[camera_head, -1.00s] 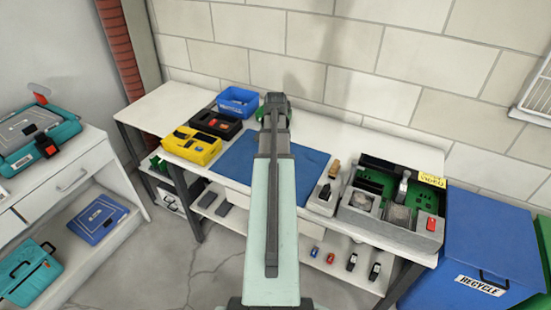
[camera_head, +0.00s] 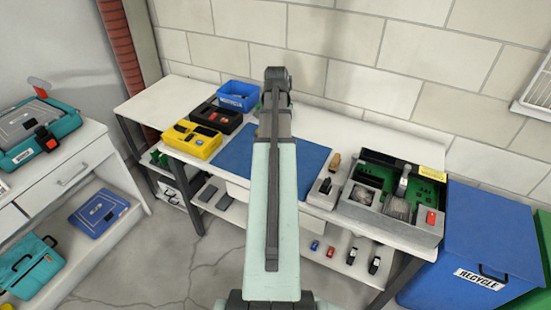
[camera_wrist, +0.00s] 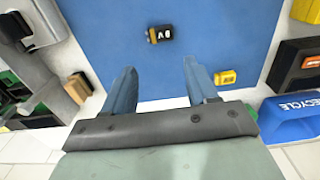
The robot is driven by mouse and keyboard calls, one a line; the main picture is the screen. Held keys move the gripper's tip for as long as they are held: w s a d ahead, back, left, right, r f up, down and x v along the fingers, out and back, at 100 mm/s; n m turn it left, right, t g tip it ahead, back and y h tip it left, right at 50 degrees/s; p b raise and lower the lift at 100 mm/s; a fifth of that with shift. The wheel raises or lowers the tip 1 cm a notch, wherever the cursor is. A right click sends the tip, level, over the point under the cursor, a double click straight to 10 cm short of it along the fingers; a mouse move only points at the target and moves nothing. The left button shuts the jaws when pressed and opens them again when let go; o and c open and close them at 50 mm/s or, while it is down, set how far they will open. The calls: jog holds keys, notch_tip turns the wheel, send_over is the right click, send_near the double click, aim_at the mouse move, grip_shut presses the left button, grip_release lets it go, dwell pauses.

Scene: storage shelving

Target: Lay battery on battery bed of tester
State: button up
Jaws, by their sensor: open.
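A small black battery (camera_wrist: 160,34) with a yellow end and white marking lies on the blue mat (camera_wrist: 95,45) in the wrist view. My gripper (camera_wrist: 159,66) is open and empty, its two blue fingers apart. The battery shows beyond the fingertips, roughly between their lines, and not between the fingers. In the head view my arm hides the battery and my gripper. A small yellow device (camera_wrist: 225,77) stands at the mat's edge in the wrist view. I cannot tell for sure whether it is the tester; no battery bed is clear.
A grey tray with green boards (camera_head: 382,225) and a small grey holder (camera_head: 318,197) stand right of the mat. A yellow case (camera_head: 202,150), a black tray (camera_head: 228,130) and a blue bin (camera_head: 238,103) stand left. A tan block (camera_wrist: 77,87) is near the left finger.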

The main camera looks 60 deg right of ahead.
jog(key=s+m+t, duration=0.1)
jog(key=s+m, duration=0.2)
jog(key=s, duration=0.8)
jog(key=w+m+t, duration=0.4)
jog(key=m, duration=1.1)
jog(key=shift+g, duration=0.3)
jog(key=shift+a+x, duration=0.15)
jog(key=shift+x, duration=3.15)
jog(key=shift+a+x, duration=0.1)
jog(key=shift+x, duration=3.25)
jog(key=shift+w, duration=0.1)
